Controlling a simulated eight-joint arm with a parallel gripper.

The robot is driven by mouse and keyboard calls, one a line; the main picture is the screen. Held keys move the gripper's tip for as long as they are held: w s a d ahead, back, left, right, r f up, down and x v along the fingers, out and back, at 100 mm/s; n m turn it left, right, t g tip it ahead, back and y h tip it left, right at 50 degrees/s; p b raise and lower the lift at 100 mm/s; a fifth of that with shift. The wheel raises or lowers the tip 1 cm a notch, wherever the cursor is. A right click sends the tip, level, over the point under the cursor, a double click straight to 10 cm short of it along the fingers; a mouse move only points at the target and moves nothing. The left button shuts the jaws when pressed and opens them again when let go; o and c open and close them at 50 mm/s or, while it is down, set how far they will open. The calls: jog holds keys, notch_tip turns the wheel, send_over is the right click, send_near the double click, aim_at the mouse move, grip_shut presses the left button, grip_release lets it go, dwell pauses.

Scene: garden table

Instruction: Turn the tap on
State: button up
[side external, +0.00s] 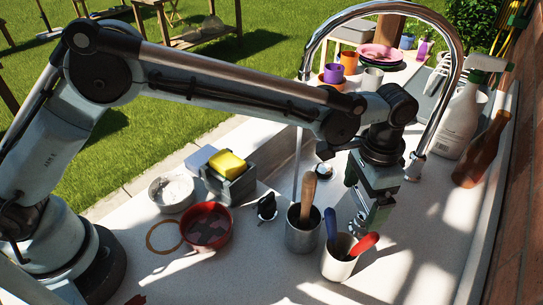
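The tap is a tall chrome gooseneck pipe (453,50) that arches over my forearm. Its wider lower right end (415,166) comes down beside my wrist, and its other end stops near the upper middle, just above my forearm. I cannot make out a tap handle for certain; my wrist and gripper cover the area left of the lower right end. My gripper (368,218) points down in front of the tap, just above and behind a white cup. Its fingers are small and partly shaded, so their opening is unclear. A thin pale upright line shows below my forearm; I cannot tell whether it is water.
A white cup (339,268) with blue and red handles and a metal cup (302,238) with a wooden handle stand close to my gripper. A red bowl (207,227), a sponge holder (229,185) and a black item (266,208) stand left. A spray bottle (459,122) and brown bottle (482,152) stand right.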

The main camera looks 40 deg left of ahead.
aim_at(359, 198)
jog(key=shift+r, duration=0.1)
notch_tip(359, 198, up, 12)
dwell(0.5)
jog(key=s+a+r+n+t+h, duration=0.1)
jog(key=s+a+r+n+t, duration=0.1)
jog(key=a, duration=0.7)
jog(key=s+a+r+n+t, duration=0.1)
jog(key=a+r+n, duration=0.15)
jog(key=a, duration=0.65)
jog(key=s+a+f+n+t, duration=0.1)
jog(key=s+a+f+t, duration=0.1)
jog(key=s+a, duration=0.3)
jog(key=s+a+f+n+t+y, duration=0.1)
jog(key=s+a+f+n+t, duration=0.1)
jog(key=s+a+f, duration=0.3)
jog(key=a, duration=0.3)
jog(key=shift+a+f, duration=0.2)
jog(key=shift+f, duration=0.1)
